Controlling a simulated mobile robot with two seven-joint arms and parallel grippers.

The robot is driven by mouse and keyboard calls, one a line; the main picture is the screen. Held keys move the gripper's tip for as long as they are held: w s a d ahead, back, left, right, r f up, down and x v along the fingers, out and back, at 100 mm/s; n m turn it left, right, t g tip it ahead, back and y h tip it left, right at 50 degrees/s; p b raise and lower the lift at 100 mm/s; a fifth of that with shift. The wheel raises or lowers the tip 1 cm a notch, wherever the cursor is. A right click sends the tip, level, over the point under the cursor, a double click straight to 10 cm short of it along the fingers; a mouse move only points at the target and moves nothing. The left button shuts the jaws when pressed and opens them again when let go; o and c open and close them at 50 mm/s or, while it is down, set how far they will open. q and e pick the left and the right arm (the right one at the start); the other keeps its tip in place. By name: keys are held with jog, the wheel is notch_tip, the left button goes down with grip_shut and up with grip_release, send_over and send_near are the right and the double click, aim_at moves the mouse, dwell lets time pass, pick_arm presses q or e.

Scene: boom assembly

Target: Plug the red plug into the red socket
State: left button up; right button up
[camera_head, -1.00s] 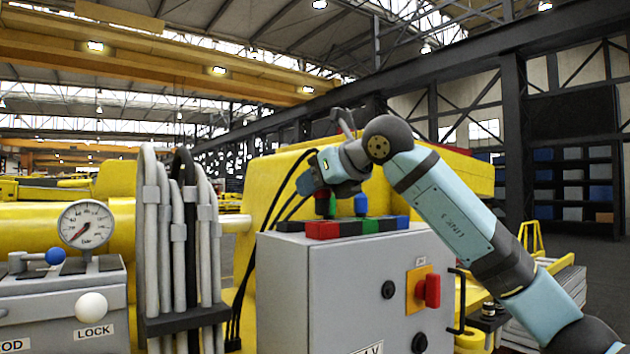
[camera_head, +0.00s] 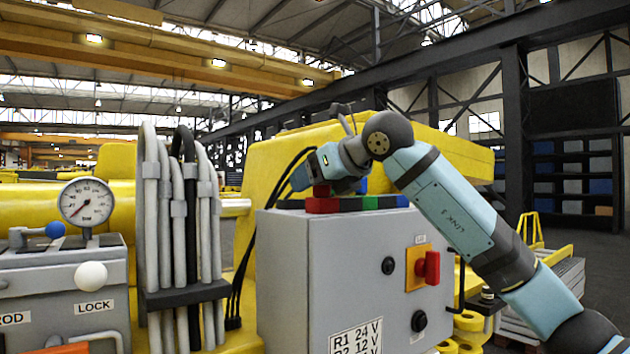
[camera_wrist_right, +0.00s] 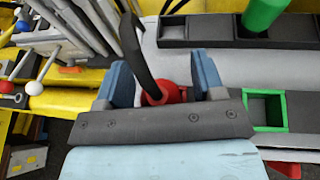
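The red socket (camera_head: 322,205) is in the row on top of the grey control box (camera_head: 300,240). My right gripper (camera_head: 318,182) is just above it, with its blue fingers pointing down. In the right wrist view, the fingers (camera_wrist_right: 163,88) are closed around the red plug (camera_wrist_right: 164,95), from which a dark cable rises. The plug shows as a little red (camera_head: 321,190) under the gripper in the head view. I cannot tell whether it touches the socket. My left gripper is out of view.
A green socket (camera_head: 371,202) and a blue socket (camera_head: 394,201) lie to the right of the red one. A green plug (camera_wrist_right: 262,14) stands in a black row behind. Grey hoses (camera_head: 152,215) and a gauge (camera_head: 87,200) are at left.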

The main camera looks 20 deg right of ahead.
jog(key=b+v, duration=0.2)
jog(key=v, duration=1.2)
dwell(0.6)
